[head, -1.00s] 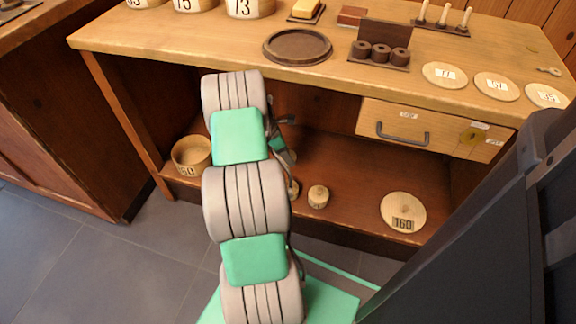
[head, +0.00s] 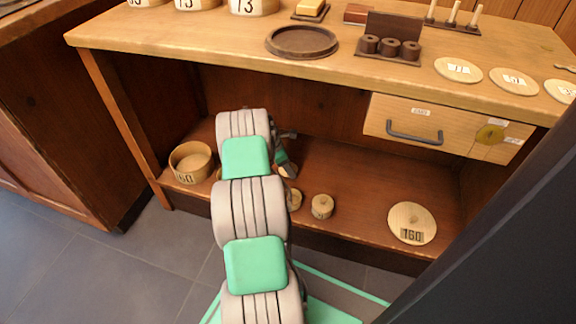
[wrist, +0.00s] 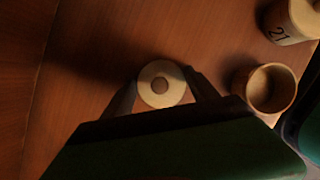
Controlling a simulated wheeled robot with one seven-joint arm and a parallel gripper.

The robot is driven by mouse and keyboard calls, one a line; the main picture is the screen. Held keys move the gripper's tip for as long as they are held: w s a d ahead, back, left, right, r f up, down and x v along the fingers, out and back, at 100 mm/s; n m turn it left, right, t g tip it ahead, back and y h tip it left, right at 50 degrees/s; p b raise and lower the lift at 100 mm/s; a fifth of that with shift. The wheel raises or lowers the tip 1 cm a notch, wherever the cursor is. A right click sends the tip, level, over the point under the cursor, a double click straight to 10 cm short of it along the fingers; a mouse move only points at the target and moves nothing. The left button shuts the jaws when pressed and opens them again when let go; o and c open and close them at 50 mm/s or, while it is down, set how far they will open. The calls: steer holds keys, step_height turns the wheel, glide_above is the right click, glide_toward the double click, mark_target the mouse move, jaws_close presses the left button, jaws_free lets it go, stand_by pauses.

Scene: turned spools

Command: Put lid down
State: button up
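A small round pale lid (wrist: 147,92) with a darker central knob shows in the wrist view. It sits between the two fingertips of my gripper (wrist: 162,82), which meet its rim on both sides, so the gripper looks shut on it. The wood around it is dark with shadow; its height above the wood is hard to judge. To the right stands an open round wooden cup (wrist: 271,88), empty and without a cover. Beyond it is a pot (wrist: 291,20) marked 21. In the head view my arm hides most of the gripper, near the lower shelf.
On the lower shelf (head: 360,205) are a bowl (head: 191,163) marked 60 at left, a small knobbed pot (head: 322,206) and a round lid (head: 411,222) marked 160. The drawer (head: 445,128) and tabletop edge overhang the shelf. Bare shelf lies between pot and 160 lid.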

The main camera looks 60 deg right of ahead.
steer(key=o, duration=0.4)
steer(key=shift+c, duration=0.2)
steer(key=p+v, duration=0.5)
steer(key=v, duration=0.7)
steer(key=shift+r, duration=0.15)
